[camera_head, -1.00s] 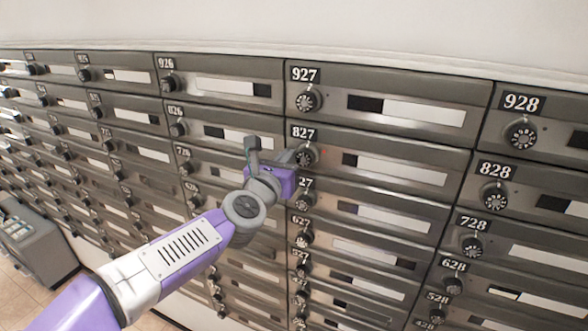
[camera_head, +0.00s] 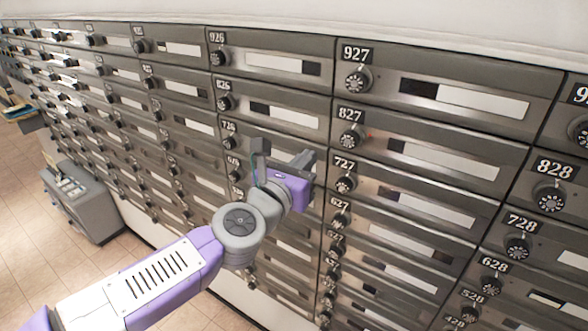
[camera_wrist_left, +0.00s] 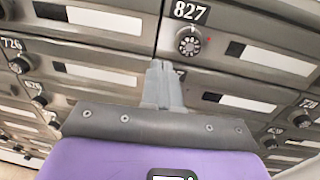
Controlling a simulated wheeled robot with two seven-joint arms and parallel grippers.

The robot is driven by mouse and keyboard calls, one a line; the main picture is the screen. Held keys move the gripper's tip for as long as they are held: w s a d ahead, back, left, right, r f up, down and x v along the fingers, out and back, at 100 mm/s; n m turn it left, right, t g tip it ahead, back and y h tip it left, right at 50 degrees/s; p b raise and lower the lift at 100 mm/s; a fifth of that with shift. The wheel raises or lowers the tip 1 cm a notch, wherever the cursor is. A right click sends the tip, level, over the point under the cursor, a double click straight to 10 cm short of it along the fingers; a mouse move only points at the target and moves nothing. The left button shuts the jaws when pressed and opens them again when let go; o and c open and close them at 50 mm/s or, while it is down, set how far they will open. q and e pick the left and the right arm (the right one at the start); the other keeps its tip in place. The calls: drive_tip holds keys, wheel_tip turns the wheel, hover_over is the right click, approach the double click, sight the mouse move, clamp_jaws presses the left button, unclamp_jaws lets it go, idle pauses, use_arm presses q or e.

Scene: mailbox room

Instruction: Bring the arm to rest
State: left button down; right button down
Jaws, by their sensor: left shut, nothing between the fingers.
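My left arm comes in from the lower left of the head view, purple and white with a grey wrist joint. My left gripper (camera_head: 303,160) is in front of the mailbox wall, just left of the dial of box 727 (camera_head: 345,184). In the left wrist view the gripper's grey fingers (camera_wrist_left: 160,82) are together, with nothing between them. They point at the wall below and left of the box 827 dial (camera_wrist_left: 188,42). I cannot tell whether they touch the wall. My right gripper is not in view.
The mailbox wall (camera_head: 268,91) fills most of the head view, with rows of protruding black dials. A grey machine with a keypad (camera_head: 78,203) stands on the tiled floor (camera_head: 30,257) at the left. The floor in front of it is clear.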

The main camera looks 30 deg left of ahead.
use_arm(q)
drive_tip(key=s, duration=0.3)
drive_tip(key=shift+s+a, duration=0.15)
drive_tip(key=shift+s, duration=0.25)
drive_tip(key=w+d+f+m+g, duration=0.2)
drive_tip(key=w+f+m, duration=0.25)
drive_tip(key=f, duration=0.55)
drive_tip(key=w+d+f+m+g, duration=0.1)
drive_tip(key=w+f+m+g, duration=0.3)
drive_tip(key=f, duration=0.6)
wheel_tip(320, 180, down, 19)
drive_tip(key=s+d+m+g+h+b, duration=0.1)
drive_tip(key=s+d+m+g+h, duration=0.15)
drive_tip(key=m, duration=0.65)
drive_tip(key=s+d+f+m+g, duration=0.3)
drive_tip(key=s+f+m, duration=0.2)
drive_tip(key=f, duration=0.4)
drive_tip(key=s+d+f+m+g+h+b, duration=0.1)
drive_tip(key=s+d+f+m+g, duration=0.1)
drive_tip(key=s+f+m, duration=0.3)
drive_tip(key=s+d+f+m+g+h+b, duration=0.1)
drive_tip(key=s+d+f+m+g, duration=0.2)
drive_tip(key=s+f+m, duration=0.3)
drive_tip(key=s+f+g, duration=0.1)
drive_tip(key=s+f, duration=0.3)
drive_tip(key=f, duration=0.3)
drive_tip(key=shift+d, duration=0.35)
